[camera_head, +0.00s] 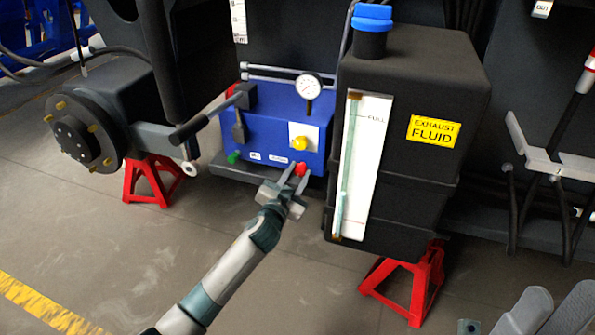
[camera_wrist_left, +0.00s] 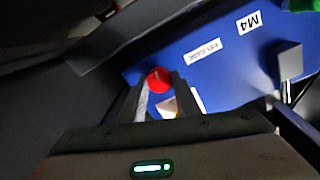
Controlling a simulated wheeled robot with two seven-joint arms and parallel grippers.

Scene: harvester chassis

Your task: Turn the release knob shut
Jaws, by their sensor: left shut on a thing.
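A small red knob (camera_head: 302,169) sits at the lower right of the front of a blue box (camera_head: 262,135). My left gripper (camera_head: 294,174) reaches up to it from below and is shut on it. In the left wrist view the red knob (camera_wrist_left: 158,80) shows between the two fingertips (camera_wrist_left: 160,98). A small white label (camera_wrist_left: 201,50) is beside it on the blue face, but I cannot read it clearly. The knob's turn angle cannot be told.
The blue box also carries a yellow knob (camera_head: 300,143), a round gauge (camera_head: 308,86) and a green knob (camera_head: 233,158). A black exhaust fluid tank (camera_head: 410,120) stands close on the right. A wheel hub (camera_head: 80,132) and red stand (camera_head: 150,180) are left.

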